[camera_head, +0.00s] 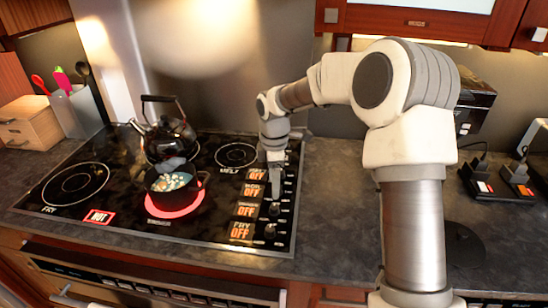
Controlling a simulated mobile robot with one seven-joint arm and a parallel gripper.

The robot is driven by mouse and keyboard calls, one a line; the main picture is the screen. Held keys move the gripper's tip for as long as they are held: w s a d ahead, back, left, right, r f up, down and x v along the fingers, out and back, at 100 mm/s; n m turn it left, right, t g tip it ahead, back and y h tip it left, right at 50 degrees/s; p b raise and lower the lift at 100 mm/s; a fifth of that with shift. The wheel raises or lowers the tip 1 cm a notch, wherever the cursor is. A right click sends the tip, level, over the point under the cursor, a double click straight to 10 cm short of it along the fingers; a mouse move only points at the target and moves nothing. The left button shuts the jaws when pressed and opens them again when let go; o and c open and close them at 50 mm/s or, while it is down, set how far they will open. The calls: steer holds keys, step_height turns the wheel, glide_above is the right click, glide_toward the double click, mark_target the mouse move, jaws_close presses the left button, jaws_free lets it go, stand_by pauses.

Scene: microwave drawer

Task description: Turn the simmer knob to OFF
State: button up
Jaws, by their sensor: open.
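A column of black knobs runs along the right side of the black cooktop (125,222), with orange OFF labels beside it. The front label (241,231) reads FRY OFF, next to the front knob (270,231). Another knob (274,210) stands behind it. The smaller words on the other labels are too blurred to tell which knob is simmer. My gripper (275,192) is open and points down over the middle of the knob column. It hides the knob there, and I cannot tell whether it touches it. A burner (160,212) glows red under a black pot (153,195).
A black kettle (170,137) stands behind the pot. A red HOT sign (99,217) lights at the front left. A utensil holder (80,110) and wooden box (28,122) stand at left. The counter (325,215) right of the cooktop is clear beside my arm.

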step_height(320, 180, up, 9)
stand_by(0.5)
steer(key=s+d+r+m+t, duration=0.1)
steer(key=s+d+r+m, duration=0.15)
steer(key=s, duration=0.25)
steer(key=s+d+r+m+t+h, duration=0.1)
steer(key=s+d+r+m, duration=0.1)
steer(key=s+r+m, duration=0.25)
steer(key=s+d+r+m+t, duration=0.1)
steer(key=s+d+r+m, duration=0.15)
steer(key=s, duration=0.35)
steer(key=s+d+f+m+t+y, duration=0.1)
steer(key=s+d+m, duration=0.3)
steer(key=s+m, duration=0.5)
steer(key=s+t, duration=0.1)
steer(key=s, duration=0.4)
steer(key=shift+t, duration=0.3)
steer(key=shift+d+m, duration=0.1)
steer(key=shift+m, duration=0.15)
